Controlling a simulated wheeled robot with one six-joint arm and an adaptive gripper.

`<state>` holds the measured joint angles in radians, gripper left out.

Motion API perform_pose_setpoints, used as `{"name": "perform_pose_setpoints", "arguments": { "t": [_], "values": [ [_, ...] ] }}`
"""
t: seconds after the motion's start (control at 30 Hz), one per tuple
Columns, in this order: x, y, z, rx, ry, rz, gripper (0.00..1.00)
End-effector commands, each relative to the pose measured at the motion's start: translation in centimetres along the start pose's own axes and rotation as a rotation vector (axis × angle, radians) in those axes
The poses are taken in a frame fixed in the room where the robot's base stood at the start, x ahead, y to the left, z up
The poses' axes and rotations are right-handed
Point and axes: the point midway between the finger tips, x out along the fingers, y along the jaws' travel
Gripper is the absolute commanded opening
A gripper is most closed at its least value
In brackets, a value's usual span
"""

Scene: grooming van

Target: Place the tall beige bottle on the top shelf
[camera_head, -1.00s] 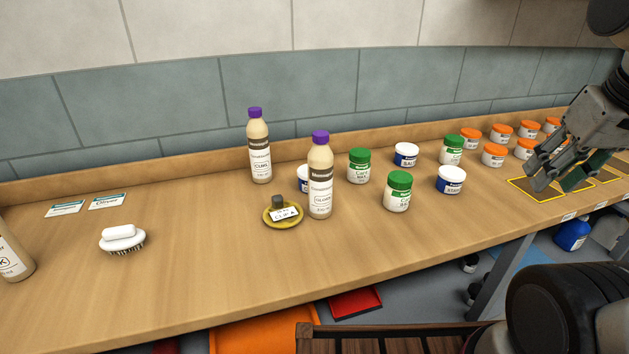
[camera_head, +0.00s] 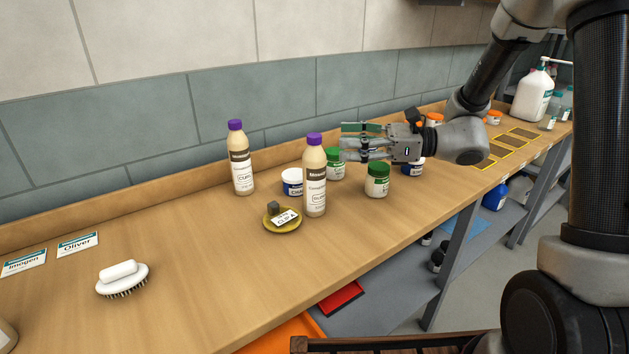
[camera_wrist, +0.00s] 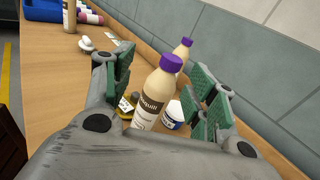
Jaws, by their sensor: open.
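Two tall beige bottles with purple caps stand upright on the wooden counter: a nearer one (camera_head: 314,178) and a farther one (camera_head: 240,160). I cannot tell which of them the task means. My gripper (camera_head: 345,142) is open and empty, pointing left just right of the nearer bottle. In the wrist view the nearer bottle (camera_wrist: 155,95) stands ahead between the open fingers (camera_wrist: 160,85), apart from them as far as I can tell. The farther bottle (camera_wrist: 184,50) shows behind it. No raised top shelf is clearly visible.
A yellow dish (camera_head: 283,222) with a label touches or nearly touches the nearer bottle. A blue-and-white jar (camera_head: 292,182) and green-lidded jars (camera_head: 377,181) stand close by. A brush (camera_head: 122,278) lies at left. A grey lower shelf (camera_head: 390,288) runs under the counter.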

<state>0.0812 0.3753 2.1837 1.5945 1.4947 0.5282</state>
Motion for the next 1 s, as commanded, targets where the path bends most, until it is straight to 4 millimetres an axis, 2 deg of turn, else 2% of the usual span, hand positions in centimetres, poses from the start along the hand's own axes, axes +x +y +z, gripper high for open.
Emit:
{"name": "perform_pose_setpoints", "arguments": {
  "t": [0.03,0.17,0.6,0.7,0.9,0.93,1.0],
  "values": [
    [0.2,-0.9,-0.3,0.029,-0.022,-0.023,0.57],
    [1.3,-1.9,-0.3,0.058,-0.051,-0.049,0.57],
    [7.4,-1.9,-0.2,0.057,-0.05,-0.047,0.57],
    [8.1,-2.0,-0.1,0.057,-0.05,-0.049,0.57],
    [8.2,-2.0,-0.1,0.057,-0.05,-0.051,0.57],
    [8.2,-2.0,-0.1,0.057,-0.05,-0.05,0.56],
    [8.2,-2.0,-0.1,0.057,-0.05,-0.05,0.43]
  ]
}}
